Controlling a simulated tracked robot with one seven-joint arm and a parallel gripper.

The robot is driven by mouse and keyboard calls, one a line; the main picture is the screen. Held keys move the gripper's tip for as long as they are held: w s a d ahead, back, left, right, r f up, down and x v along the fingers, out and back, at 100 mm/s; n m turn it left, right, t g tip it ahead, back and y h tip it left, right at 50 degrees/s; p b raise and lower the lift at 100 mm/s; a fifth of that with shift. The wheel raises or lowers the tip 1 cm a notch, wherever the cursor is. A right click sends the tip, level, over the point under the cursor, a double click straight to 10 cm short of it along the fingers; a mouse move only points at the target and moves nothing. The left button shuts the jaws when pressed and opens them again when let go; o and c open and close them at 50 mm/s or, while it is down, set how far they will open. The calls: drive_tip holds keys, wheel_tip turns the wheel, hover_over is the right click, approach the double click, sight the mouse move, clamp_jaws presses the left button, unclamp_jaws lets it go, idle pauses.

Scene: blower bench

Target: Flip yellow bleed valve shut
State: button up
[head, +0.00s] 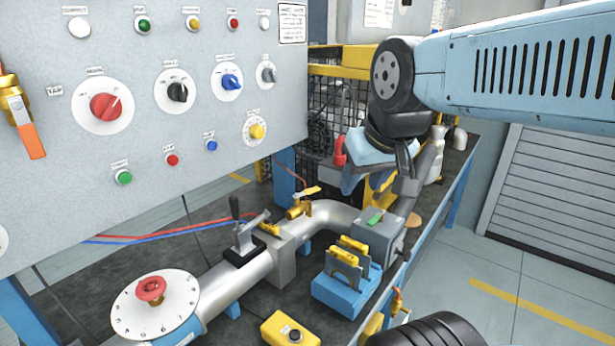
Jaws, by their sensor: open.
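The yellow bleed valve (303,194) appears to be the small brass valve with a flat yellow lever on top of the silver pipe (335,216), near the pipe's bend. Its lever lies close to level and slants up to the right; I cannot tell its exact turn against the pipe. My gripper (380,196) hangs from the blue arm at the right, above the bench and to the right of the valve. It is open, apart from the valve, and nothing shows between its fingers. Its wrist partly hides the fingers.
A toggle clamp (246,232) and red-knobbed dial (152,291) stand along the pipe to the left. A blue block with yellow-topped plates (346,275), a grey box (379,237) and yellow button box (289,330) stand in front. The control panel (200,130) rises behind left.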

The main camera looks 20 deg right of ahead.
drive_tip(key=shift+a, duration=0.3)
drive_tip(key=m+g, duration=0.6)
drive_tip(key=m, duration=0.9)
hover_over(313, 189)
drive_tip(key=f, duration=0.2)
wheel_tip(313, 189, down, 13)
drive_tip(key=shift+f, duration=0.1)
drive_tip(key=shift+c, duration=0.4)
clamp_jaws()
